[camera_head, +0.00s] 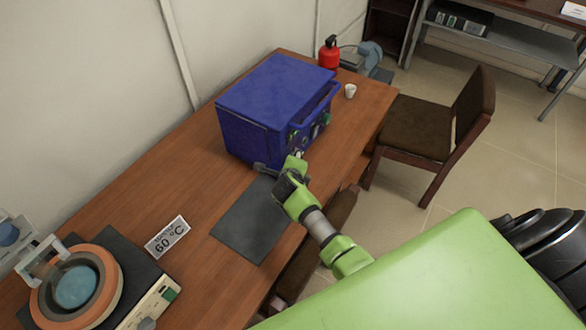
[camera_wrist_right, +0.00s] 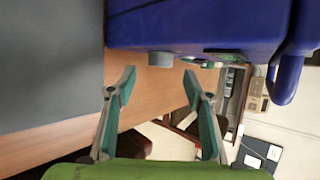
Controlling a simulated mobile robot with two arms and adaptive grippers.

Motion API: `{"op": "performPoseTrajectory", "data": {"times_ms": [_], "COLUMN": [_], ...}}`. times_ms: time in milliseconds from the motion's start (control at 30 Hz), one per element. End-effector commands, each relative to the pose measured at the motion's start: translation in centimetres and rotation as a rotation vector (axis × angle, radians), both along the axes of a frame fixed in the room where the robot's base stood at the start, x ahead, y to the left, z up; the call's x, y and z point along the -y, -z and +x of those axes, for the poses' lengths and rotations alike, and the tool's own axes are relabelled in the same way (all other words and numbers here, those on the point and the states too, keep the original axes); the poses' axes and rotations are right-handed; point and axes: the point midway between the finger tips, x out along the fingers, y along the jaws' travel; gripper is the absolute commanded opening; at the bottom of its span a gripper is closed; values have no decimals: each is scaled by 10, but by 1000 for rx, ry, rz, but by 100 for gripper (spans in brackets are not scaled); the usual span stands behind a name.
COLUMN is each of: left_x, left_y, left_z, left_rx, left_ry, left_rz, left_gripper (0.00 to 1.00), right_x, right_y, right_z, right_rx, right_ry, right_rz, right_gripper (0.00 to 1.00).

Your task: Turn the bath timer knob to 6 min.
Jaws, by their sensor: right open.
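A bath (camera_head: 75,287) with an orange ring and a blue-grey round centre stands on a dark base at the lower left of the head view. Its cream front panel (camera_head: 155,300) has a green patch and a grey knob (camera_head: 147,324) cut by the bottom edge. The knob's setting is unreadable. My right gripper (camera_head: 262,168) is far from the bath, by the lower front of a blue box (camera_head: 275,95). My left gripper is out of view.
A "60 °C" sign (camera_head: 167,238) and a dark grey mat (camera_head: 250,220) lie on the wooden table (camera_head: 185,170). A white cup (camera_head: 350,91) and a red canister (camera_head: 329,54) stand beyond the box. A chair (camera_head: 430,125) stands right of the table.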

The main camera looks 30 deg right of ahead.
Motion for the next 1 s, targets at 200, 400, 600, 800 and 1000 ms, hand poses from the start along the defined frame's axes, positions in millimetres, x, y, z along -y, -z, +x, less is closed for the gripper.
{"op": "performPoseTrajectory", "data": {"times_ms": [200,400,600,800,1000], "left_x": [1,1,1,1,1], "left_y": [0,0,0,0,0], "left_z": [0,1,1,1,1], "left_rx": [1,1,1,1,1], "left_ry": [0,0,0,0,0], "left_rz": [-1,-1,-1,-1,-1], "left_gripper": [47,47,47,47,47], "right_x": [-15,-24,-27,-27,-27], "right_y": [-21,-36,-41,-42,-42], "right_z": [-25,-41,-47,-47,-47], "right_rx": [0,1,-1,-1,-1], "right_ry": [0,-1,1,0,0], "right_rz": [2,0,1,0,0], "right_gripper": [47,47,47,47,47]}}
